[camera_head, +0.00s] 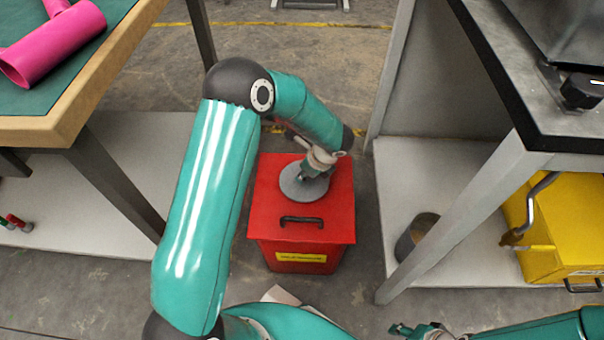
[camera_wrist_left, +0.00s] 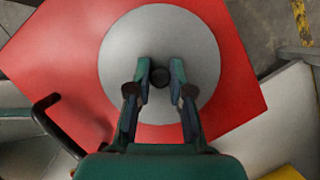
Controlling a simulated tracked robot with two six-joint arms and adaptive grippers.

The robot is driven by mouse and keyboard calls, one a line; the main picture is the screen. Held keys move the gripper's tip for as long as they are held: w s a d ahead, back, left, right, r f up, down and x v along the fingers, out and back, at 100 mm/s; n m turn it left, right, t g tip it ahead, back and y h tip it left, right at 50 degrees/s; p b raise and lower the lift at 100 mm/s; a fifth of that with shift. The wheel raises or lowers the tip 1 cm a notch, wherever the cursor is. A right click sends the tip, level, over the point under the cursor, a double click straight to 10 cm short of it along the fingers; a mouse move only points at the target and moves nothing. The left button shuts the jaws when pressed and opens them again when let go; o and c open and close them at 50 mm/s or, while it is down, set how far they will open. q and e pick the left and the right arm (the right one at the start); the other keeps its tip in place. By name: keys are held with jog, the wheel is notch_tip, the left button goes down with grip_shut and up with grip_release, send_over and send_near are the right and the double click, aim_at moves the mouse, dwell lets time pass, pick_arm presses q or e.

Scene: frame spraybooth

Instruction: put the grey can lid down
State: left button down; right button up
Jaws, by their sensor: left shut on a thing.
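The grey can lid (camera_head: 293,190) is a round disc over the top of a red box with a black handle (camera_head: 267,222). In the left wrist view the lid (camera_wrist_left: 125,50) shows its dark centre knob (camera_wrist_left: 160,77). My left gripper (camera_head: 308,174) comes down over the lid, and its two fingers (camera_wrist_left: 160,82) are shut on the knob. I cannot tell whether the lid touches the red top or hangs just above it. My right gripper (camera_head: 402,329) is low at the bottom edge, partly cut off, and its fingers are unclear.
A green-topped table (camera_head: 95,60) with pink tubes (camera_head: 50,45) stands at the left. A dark-topped bench (camera_head: 500,85) stands at the right, with a dark pot (camera_head: 415,235) and a yellow container (camera_head: 570,225) on its lower shelf.

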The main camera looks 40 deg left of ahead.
pick_arm(q)
jog(key=shift+f, duration=0.2)
jog(key=c, duration=1.1)
grip_release()
jog(key=shift+r, duration=0.1)
jog(key=shift+o, duration=0.2)
jog(key=shift+r, duration=0.1)
jog(key=p+v, duration=0.4)
jog(key=v, duration=0.8)
